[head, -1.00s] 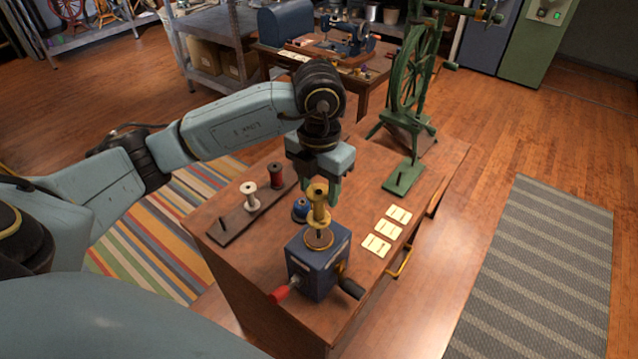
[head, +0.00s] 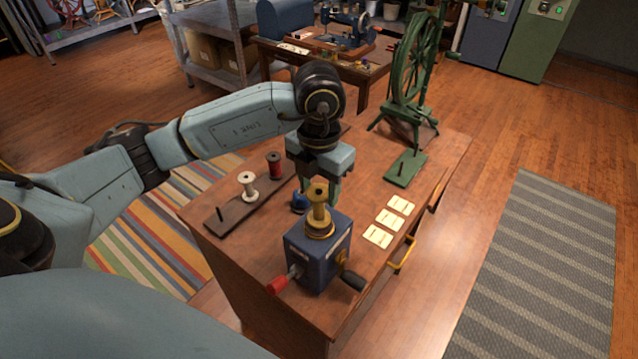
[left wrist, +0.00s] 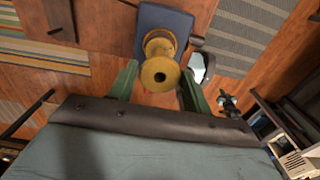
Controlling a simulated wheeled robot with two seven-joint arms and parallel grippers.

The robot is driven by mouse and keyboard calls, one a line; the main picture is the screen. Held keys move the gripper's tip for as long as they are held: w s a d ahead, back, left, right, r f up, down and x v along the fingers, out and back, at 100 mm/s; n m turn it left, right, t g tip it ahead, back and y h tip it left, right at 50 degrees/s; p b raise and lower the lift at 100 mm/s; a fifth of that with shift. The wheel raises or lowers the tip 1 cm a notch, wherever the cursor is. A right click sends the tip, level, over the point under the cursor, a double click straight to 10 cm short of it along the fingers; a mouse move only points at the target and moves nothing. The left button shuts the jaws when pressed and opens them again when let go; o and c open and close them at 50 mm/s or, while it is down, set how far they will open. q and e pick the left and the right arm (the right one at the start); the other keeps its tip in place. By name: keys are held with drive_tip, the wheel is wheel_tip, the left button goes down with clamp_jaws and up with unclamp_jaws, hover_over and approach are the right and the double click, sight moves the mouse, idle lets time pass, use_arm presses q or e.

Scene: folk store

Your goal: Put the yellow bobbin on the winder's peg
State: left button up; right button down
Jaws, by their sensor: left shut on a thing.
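The yellow bobbin (head: 319,206) stands upright over the brass disc on top of the blue winder (head: 318,260), seemingly down on it; the peg is hidden by the bobbin. My left gripper (head: 331,188) reaches in from behind, its green fingers shut on the bobbin. In the left wrist view the bobbin (left wrist: 160,68) sits between the two fingers (left wrist: 158,88), with the winder (left wrist: 165,22) beyond it. My right gripper is not in view.
A dark rack (head: 235,212) holds a white bobbin (head: 248,186) and a red bobbin (head: 274,165). A blue bobbin (head: 299,203) stands behind the winder. Several cards (head: 389,220) lie to the right. A green spinning wheel (head: 405,95) stands at the back.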

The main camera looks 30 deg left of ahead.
use_arm(q)
drive_tip(key=shift+f+b, duration=0.55)
drive_tip(key=shift+f, duration=0.25)
drive_tip(key=o, duration=0.8)
wheel_tip(320, 180, up, 14)
drive_tip(key=shift+f+p, duration=0.25)
drive_tip(key=shift+p, duration=0.1)
drive_tip(key=shift+f, duration=0.1)
